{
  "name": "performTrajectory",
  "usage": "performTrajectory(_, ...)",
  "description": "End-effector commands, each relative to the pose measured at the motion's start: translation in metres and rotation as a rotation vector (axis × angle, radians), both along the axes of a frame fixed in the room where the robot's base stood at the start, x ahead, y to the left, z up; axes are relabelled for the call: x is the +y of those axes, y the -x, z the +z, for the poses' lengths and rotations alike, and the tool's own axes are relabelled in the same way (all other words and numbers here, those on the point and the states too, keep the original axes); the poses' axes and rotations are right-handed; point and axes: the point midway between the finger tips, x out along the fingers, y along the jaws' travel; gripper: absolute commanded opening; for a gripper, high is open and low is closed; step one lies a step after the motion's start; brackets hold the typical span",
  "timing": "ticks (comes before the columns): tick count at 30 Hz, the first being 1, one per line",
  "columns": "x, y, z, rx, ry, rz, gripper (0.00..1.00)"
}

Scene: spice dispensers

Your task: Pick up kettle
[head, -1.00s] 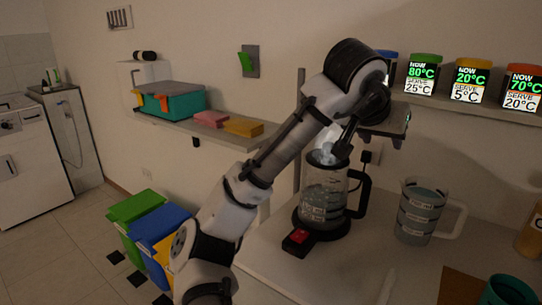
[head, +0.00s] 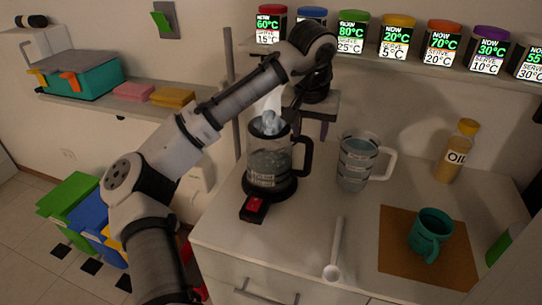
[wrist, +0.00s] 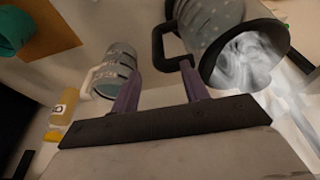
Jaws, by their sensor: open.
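The kettle (head: 268,168) is a clear jug with a black handle on its right side, standing upright on a black base with a red switch (head: 255,204). Pale steam rises from its top. In the wrist view the kettle (wrist: 212,22) is at the upper right, its black handle (wrist: 160,45) pointing left. My gripper (head: 324,130) is open and empty, above and beside the handle in the head view. In the wrist view its purple fingers (wrist: 160,80) are spread, with the handle's end close to the right fingertip. I cannot tell whether they touch.
A measuring jug (head: 354,162) stands just right of the kettle. An oil bottle (head: 457,152), a teal mug (head: 430,232) on a brown mat (head: 395,255) and a white spoon (head: 335,250) are on the counter. A shelf of spice dispensers (head: 396,38) runs above.

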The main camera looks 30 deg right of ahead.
Motion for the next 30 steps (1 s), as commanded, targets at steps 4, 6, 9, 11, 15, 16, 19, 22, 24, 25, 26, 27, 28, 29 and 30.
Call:
performTrajectory(4,-0.002,-0.001,-0.009,0.000,-0.001,0.000,0.45)
performTrajectory(6,-0.003,-0.002,-0.017,0.000,-0.002,-0.001,0.45)
performTrajectory(9,-0.006,-0.003,-0.032,0.000,-0.001,0.000,0.45)
performTrajectory(11,-0.009,-0.005,-0.041,0.001,-0.001,0.000,0.45)
performTrajectory(15,-0.011,-0.006,-0.052,-0.001,0.001,0.000,0.45)
performTrajectory(16,-0.011,-0.006,-0.053,-0.001,0.001,0.000,0.45)
performTrajectory(19,-0.012,-0.006,-0.054,-0.001,0.001,0.000,0.45)
performTrajectory(22,-0.012,-0.006,-0.054,-0.001,0.001,0.000,0.44)
performTrajectory(24,-0.012,-0.006,-0.054,-0.001,0.001,0.000,0.35)
performTrajectory(25,-0.012,-0.006,-0.054,-0.001,0.001,0.000,0.31)
performTrajectory(26,-0.012,-0.006,-0.054,-0.001,0.001,0.000,0.27)
performTrajectory(27,-0.012,-0.006,-0.054,-0.001,0.001,0.000,0.22)
performTrajectory(28,-0.012,-0.006,-0.054,-0.001,0.001,0.000,0.18)
performTrajectory(29,-0.012,-0.006,-0.054,-0.001,0.001,0.000,0.14)
performTrajectory(30,-0.012,-0.006,-0.054,-0.001,0.001,0.000,0.09)
